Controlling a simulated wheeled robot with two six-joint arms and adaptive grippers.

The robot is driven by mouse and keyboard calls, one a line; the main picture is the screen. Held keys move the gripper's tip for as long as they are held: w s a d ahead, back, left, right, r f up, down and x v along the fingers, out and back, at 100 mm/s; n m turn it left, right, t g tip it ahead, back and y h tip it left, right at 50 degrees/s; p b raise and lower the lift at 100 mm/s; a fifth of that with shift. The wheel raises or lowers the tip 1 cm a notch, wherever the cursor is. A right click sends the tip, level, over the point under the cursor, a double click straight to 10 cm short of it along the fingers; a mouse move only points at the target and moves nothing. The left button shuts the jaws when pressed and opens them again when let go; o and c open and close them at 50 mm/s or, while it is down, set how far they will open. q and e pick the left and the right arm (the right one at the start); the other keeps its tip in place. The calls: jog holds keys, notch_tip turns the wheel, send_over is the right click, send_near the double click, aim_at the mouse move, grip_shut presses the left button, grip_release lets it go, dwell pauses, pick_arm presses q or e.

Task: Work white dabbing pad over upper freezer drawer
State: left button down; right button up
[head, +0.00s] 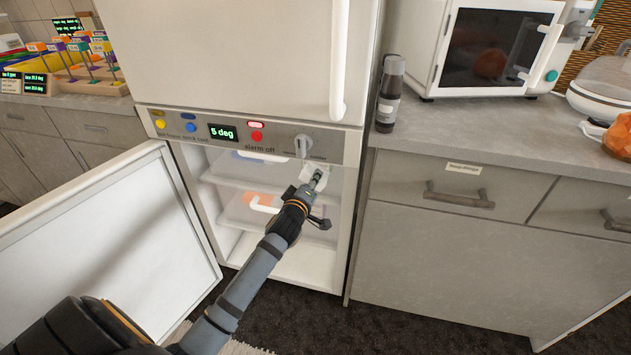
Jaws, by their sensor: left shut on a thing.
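The upper freezer drawer (238,171) is a pale, translucent drawer with a white handle, inside the open freezer compartment under the control panel. My left gripper (317,179) is shut at the right end of this drawer's front. A small whitish patch at its fingertips looks like the white dabbing pad (309,174), largely hidden by the fingers. I cannot tell whether the pad touches the drawer. My right gripper is not in view.
The lower freezer drawer (240,208) sits below, partly behind my left arm. The freezer door (105,245) stands wide open at the left. The control panel (275,138) is just above the gripper. Grey cabinets (460,255) border the right side.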

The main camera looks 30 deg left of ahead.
pick_arm(q)
jog(key=f+v, duration=0.1)
jog(key=v, duration=0.6)
dwell(0.5)
jog(key=shift+s+d, duration=0.1)
dwell(0.4)
